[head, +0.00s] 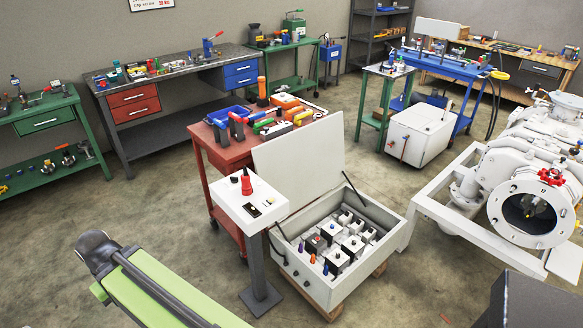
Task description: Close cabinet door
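A low white cabinet (296,279) stands on a pallet at the lower middle of the head view. Its white door (305,160) is a flat panel standing raised along the cabinet's back left side, tilted up. The cabinet is open. Inside are several white blocks with dark tops (338,260) and small coloured pieces. My gripper is not in view. A light green arm link (155,290) with a dark grey joint, which seems to be mine, reaches in from the bottom left. It is apart from the cabinet and the door.
A white control box with a red knob (247,186) stands on a dark post close to the cabinet's left side. A red tool cart (208,130) is right behind the door. White pump machinery (510,170) is at right. Open floor (190,215) lies left of the post.

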